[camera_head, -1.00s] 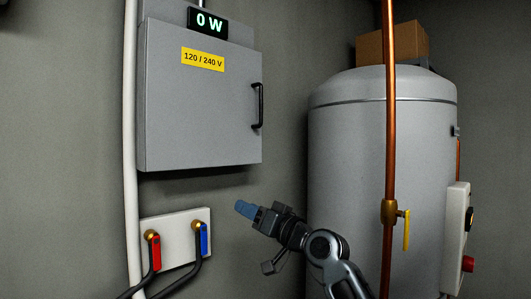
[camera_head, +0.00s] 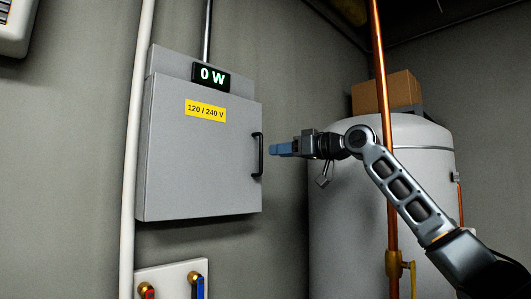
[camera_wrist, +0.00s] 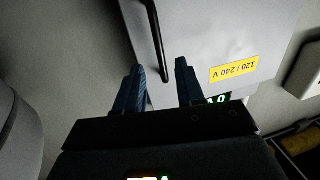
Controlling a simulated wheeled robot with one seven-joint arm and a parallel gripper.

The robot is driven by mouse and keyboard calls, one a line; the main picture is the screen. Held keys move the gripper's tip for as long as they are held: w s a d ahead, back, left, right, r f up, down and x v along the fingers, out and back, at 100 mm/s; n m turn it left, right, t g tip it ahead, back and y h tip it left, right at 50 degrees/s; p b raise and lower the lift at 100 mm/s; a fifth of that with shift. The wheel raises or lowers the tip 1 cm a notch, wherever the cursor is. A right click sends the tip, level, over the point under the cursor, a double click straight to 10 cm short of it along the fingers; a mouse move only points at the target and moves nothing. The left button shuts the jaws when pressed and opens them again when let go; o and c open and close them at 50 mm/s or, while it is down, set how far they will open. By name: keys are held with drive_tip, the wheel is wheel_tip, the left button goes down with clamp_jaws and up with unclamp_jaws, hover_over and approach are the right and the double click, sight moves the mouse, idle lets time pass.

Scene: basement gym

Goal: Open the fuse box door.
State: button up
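The grey fuse box door (camera_head: 195,150) is closed on the wall, with a yellow label near its top. Its black vertical handle (camera_head: 258,155) is on the door's right edge. My gripper (camera_head: 274,149) is just right of the handle, with a small gap in the head view. In the wrist view the scene is upside down, and the two blue fingers of my gripper (camera_wrist: 158,65) are apart with nothing held. The handle (camera_wrist: 157,40) lies ahead, its near end showing between the fingertips. Contact cannot be made out.
A vertical copper pipe (camera_head: 386,90) and a grey tank (camera_head: 335,215) stand to the right, behind my arm. A white pipe (camera_head: 134,130) runs along the box's left side. A valve panel (camera_head: 171,276) is below. The wall between box and tank is clear.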

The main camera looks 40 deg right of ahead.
drive_tip(key=p+x, duration=0.1)
drive_tip(key=x, duration=0.5)
clamp_jaws()
idle(0.3)
idle(0.4)
